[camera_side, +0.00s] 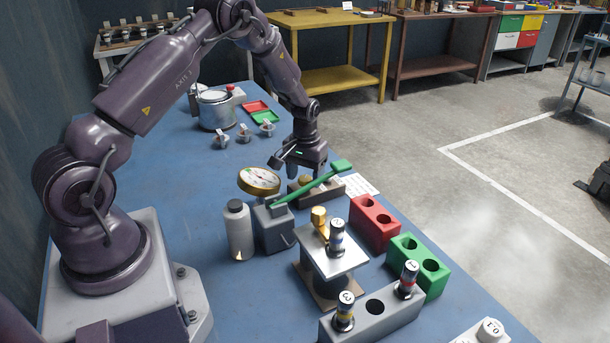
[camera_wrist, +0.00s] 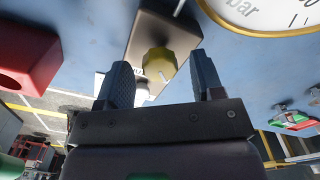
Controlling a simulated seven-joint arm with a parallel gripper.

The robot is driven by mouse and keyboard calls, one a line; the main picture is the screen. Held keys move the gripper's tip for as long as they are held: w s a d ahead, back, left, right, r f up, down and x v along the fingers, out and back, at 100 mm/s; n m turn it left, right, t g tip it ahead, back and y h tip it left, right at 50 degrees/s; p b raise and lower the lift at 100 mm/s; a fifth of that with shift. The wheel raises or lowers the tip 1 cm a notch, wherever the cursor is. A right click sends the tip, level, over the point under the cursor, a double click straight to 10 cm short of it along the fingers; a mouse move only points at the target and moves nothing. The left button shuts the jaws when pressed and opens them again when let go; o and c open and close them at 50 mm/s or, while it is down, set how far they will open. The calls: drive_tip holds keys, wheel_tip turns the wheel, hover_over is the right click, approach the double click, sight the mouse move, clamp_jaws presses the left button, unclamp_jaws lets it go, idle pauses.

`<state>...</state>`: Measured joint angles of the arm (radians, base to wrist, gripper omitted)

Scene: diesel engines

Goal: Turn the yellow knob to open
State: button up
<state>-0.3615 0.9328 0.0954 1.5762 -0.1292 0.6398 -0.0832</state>
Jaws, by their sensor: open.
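The yellow knob (camera_wrist: 158,62) is a faceted knob on a brown block (camera_wrist: 140,30) in the wrist view. In the side view the knob (camera_side: 304,181) is small and partly hidden behind a green lever and under my gripper. My gripper (camera_side: 302,166) points down above the block, fingers apart. In the wrist view the knob shows in the gap between the two fingertips (camera_wrist: 161,72). I cannot tell whether a finger touches it. The gripper holds nothing that I can see.
A green lever (camera_side: 318,182) slants across in front of the block. A red block (camera_side: 375,222), a green block (camera_side: 419,265) and a metal stand (camera_side: 330,262) are nearer the camera.

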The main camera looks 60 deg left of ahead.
sight(304, 178)
wheel_tip(304, 178, up, 13)
drive_tip(key=shift+f, duration=0.15)
idle(0.4)
drive_tip(key=s+d+r+m+t, duration=0.2)
drive_tip(key=s+d+r+m, duration=0.1)
drive_tip(key=s+d+r, duration=0.5)
drive_tip(key=s+d+r+m+t, duration=0.3)
drive_tip(key=s+d+r, duration=0.6)
drive_tip(key=s, duration=0.5)
drive_tip(key=shift+d+r+m+t, duration=0.15)
drive_tip(key=shift+d+m+t, duration=0.25)
drive_tip(key=shift+d, duration=0.6)
